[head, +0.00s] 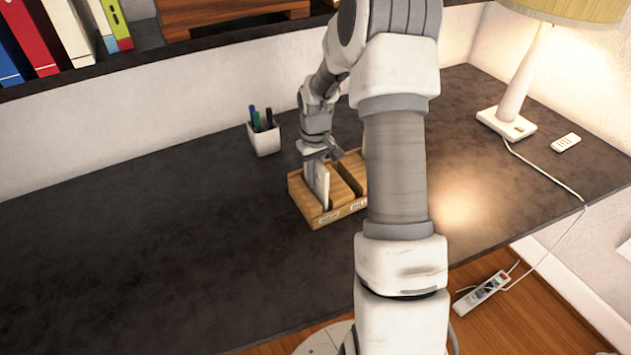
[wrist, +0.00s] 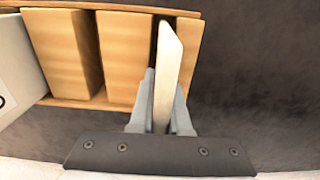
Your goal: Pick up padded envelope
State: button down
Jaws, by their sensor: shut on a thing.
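The padded envelope (head: 321,184) is a thin pale item standing upright in the left slot of a wooden sorter (head: 298,198) on the dark desk. In the wrist view the envelope (wrist: 167,75) is seen edge-on between the two fingers, with its far end over the sorter's end slot (wrist: 122,50). My gripper (head: 320,155) points down over the sorter and is shut on the envelope; it also shows in the wrist view (wrist: 163,105). My arm hides the right part of the sorter in the head view.
A white pen cup (head: 264,138) stands just left of the sorter. A lamp (head: 508,118) and a small remote (head: 566,143) are at the right. A pale item (wrist: 18,75) sits at the sorter's other end. The desk's left side (head: 130,240) is clear.

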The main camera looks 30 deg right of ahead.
jog(key=shift+r, duration=0.1)
notch_tip(320, 180, up, 10)
jog(key=shift+f, duration=0.1)
dwell(0.5)
jog(key=shift+p, duration=0.45)
jog(key=shift+s+r, duration=0.15)
jog(key=shift+r, duration=0.05)
